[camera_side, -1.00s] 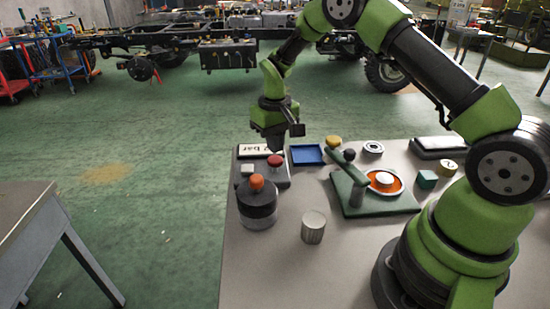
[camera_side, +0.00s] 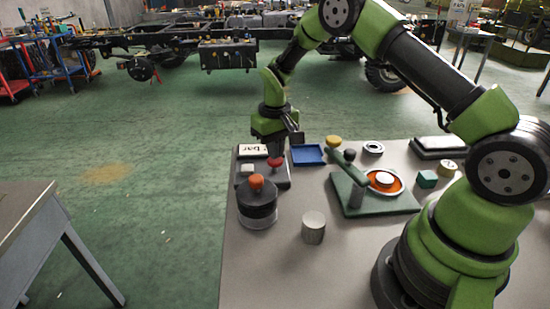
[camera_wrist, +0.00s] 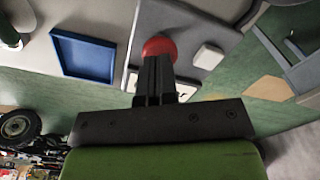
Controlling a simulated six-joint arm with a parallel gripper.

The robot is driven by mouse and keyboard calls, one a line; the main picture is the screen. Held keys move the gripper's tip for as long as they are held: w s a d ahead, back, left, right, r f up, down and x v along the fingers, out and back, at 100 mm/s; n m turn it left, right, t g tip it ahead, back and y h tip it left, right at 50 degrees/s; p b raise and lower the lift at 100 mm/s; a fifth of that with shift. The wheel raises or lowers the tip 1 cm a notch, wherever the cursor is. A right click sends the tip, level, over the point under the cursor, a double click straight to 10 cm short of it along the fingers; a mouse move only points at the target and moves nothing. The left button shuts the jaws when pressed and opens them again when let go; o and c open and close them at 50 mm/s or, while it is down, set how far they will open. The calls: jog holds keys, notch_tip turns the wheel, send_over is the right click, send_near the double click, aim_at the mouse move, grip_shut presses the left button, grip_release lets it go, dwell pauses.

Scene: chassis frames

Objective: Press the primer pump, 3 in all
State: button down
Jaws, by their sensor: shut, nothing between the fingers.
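A red round knob (camera_side: 274,162) stands on a dark grey base (camera_side: 283,182) near the table's far left edge; I take it for the primer pump. It also shows in the wrist view (camera_wrist: 160,46). My gripper (camera_side: 275,153) is shut and empty, pointing down right over the knob. In the wrist view the closed fingertips (camera_wrist: 158,60) overlap the knob's near edge. They look to be at or touching its top; how far the knob is pressed cannot be told. A white block (camera_side: 247,169) sits on the same base, beside the knob, and a "bar" sign (camera_side: 252,150) stands behind.
A black pot with an orange knob (camera_side: 257,205) stands just in front of the base. A blue tray (camera_side: 307,155) lies to the right. A green plate with a lever (camera_side: 378,204) and a metal cylinder (camera_side: 313,228) are nearby. The table's front left is clear.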

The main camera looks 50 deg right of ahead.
jog(key=shift+f, duration=0.95)
jog(key=shift+r, duration=1.75)
jog(key=shift+r, duration=0.1)
jog(key=shift+r, duration=2.45)
